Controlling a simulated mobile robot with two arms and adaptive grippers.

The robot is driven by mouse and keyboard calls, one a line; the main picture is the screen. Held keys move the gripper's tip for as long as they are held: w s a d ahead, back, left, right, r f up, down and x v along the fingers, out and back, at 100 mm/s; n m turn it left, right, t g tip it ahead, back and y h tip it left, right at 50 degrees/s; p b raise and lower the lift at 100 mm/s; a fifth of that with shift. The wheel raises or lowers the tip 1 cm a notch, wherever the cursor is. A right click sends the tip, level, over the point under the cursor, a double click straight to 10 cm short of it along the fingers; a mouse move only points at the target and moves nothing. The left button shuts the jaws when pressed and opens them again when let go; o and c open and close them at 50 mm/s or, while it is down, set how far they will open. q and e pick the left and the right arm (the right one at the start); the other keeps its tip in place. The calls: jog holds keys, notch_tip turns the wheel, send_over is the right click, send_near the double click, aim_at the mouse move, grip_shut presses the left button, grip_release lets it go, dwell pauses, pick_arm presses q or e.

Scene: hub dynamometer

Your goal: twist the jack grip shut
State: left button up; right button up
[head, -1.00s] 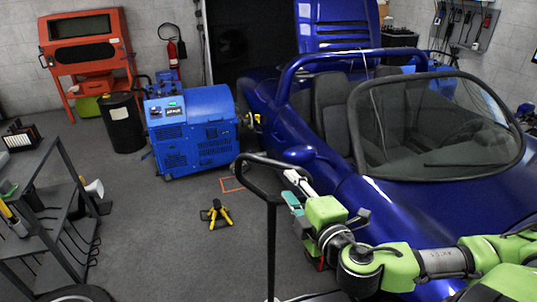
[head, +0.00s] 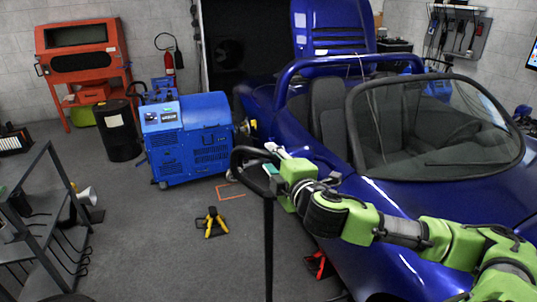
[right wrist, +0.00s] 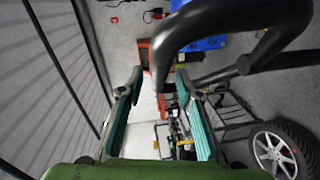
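A black looped handle (head: 240,158) tops a dark upright pole (head: 268,240) at the middle of the head view. I take the loop to be the jack grip. My right gripper (head: 272,167) is at the right side of this loop. In the right wrist view the gripper (right wrist: 160,88) is open, with a wide gap between its teal pads. The thick black bar of the loop (right wrist: 180,35) curves across just ahead of the fingertips and reaches down into the gap. I cannot tell whether it touches a pad. My left gripper is not in view.
A blue car (head: 400,195) stands close on the right, under my right arm. A red thing (head: 317,265) lies by its side. A yellow-legged stand (head: 214,222) is on the floor, with a blue machine (head: 189,135) behind. A dark rack (head: 45,225) stands left.

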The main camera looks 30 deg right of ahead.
jog(key=shift+x, duration=1.25)
grip_shut()
jog(key=shift+d, duration=0.1)
